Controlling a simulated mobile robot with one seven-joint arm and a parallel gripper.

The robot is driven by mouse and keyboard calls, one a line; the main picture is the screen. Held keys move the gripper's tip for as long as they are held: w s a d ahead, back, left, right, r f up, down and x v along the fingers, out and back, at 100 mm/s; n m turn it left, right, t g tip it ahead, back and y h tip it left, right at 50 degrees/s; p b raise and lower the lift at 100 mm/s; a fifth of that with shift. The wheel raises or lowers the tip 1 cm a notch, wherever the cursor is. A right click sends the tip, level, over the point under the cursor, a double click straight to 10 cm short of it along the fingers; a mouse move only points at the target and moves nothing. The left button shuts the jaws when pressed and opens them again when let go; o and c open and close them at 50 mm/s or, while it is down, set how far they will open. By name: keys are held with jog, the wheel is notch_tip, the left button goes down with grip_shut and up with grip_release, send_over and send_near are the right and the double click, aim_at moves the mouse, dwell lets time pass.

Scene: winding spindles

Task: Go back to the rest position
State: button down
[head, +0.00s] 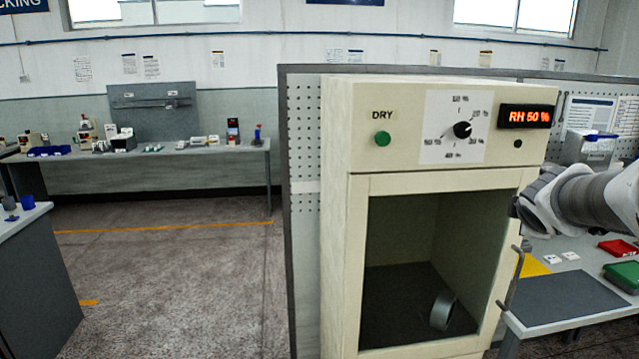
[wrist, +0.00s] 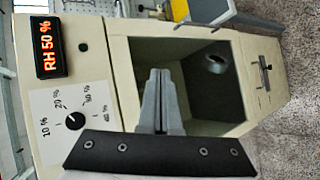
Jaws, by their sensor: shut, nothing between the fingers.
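My gripper (wrist: 158,92) shows in the wrist view, its two grey fingers closed together with nothing between them. It is in front of the cream drying cabinet (wrist: 108,72), with the cabinet's opening behind the fingers. In the head view my arm comes in from the right edge beside the cabinet (head: 335,200), and the fingers cannot be made out there. The cabinet's front is open, and a grey ring-shaped spool (head: 442,310) lies on its dark floor. The spool also shows in the wrist view (wrist: 216,63), apart from the fingers.
The cabinet panel has a green button (head: 383,139), a black dial (head: 462,129) and a display (head: 525,117) reading RH 50 %. A workbench with a red tray (head: 618,248) and a green tray (head: 622,275) stands at the right. Open floor (head: 180,275) lies left.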

jog(key=s+a+f+m+g+y, duration=0.1)
jog(key=s+a+f+m+y, duration=0.1)
jog(key=s+a, duration=0.5)
jog(key=s+a+f+m+g+y, duration=0.2)
jog(key=s+a+f+m, duration=0.2)
jog(key=s+a+m, duration=0.2)
jog(key=s+a+f+m+g+y, duration=0.1)
jog(key=s+a+f+m+y, duration=0.1)
jog(key=s+a, duration=0.8)
jog(key=shift+s+a+f+m+g+y, duration=0.2)
jog(key=shift+a+f+m+g+y, duration=0.2)
jog(key=shift+a+f+m, duration=0.65)
